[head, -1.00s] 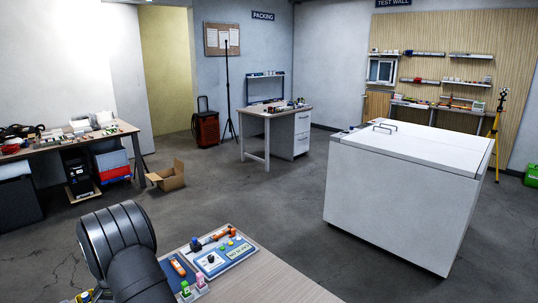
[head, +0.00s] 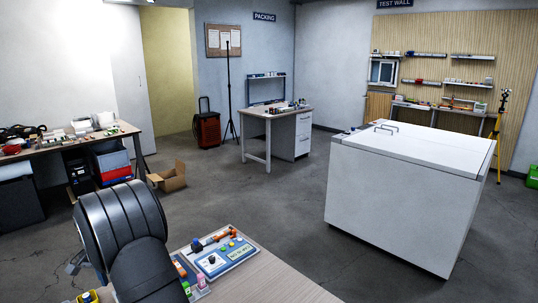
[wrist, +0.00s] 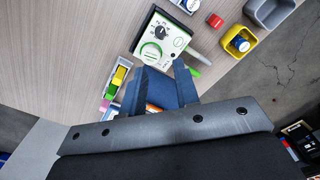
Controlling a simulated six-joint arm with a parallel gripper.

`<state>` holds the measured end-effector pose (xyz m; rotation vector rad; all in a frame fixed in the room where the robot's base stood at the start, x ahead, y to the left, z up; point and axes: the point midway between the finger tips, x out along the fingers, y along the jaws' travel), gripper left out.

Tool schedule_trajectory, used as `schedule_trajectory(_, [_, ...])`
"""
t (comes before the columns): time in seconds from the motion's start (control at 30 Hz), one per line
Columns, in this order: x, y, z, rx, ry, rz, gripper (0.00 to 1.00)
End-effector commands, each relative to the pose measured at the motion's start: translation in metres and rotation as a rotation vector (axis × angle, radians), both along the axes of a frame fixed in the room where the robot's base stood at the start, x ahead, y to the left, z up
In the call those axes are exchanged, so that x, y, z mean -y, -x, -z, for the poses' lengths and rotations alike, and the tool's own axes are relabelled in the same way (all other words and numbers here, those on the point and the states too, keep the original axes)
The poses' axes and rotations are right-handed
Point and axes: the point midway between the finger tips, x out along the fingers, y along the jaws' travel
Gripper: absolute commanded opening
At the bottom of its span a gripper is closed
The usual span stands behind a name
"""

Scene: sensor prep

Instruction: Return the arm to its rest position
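My arm (head: 125,235) shows as dark ribbed links at the lower left of the head view, over the near edge of the wooden bench (head: 265,285). In the wrist view my gripper (wrist: 170,85) points at the bench top, with dark blue finger shapes in front of the grey bracket. They overlap blue and orange things beyond, and the gap between them is unclear. I see nothing clearly held.
A panel with a knob (head: 212,259) and a strip with orange and blue parts (head: 213,239) lie on the bench. Coloured pieces (wrist: 117,82) and a yellow bin (wrist: 238,42) show in the wrist view. A white chest (head: 400,200) stands right. Floor between is open.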

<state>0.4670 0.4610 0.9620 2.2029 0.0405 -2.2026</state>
Motion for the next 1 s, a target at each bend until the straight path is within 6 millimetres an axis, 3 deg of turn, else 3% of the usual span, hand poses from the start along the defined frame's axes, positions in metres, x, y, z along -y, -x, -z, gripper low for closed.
schedule_trajectory(0.1, [0.0, 0.0, -0.025, 0.003, -0.003, 0.0, 0.29])
schedule_trajectory(0.17, [0.0, 0.0, -0.032, 0.0, 0.0, 0.0, 0.29])
schedule_trajectory(0.2, [0.001, 0.001, -0.017, -0.004, 0.004, 0.0, 0.29])
schedule_trajectory(1.0, [0.001, 0.001, 0.145, -0.003, 0.003, 0.0, 0.29])
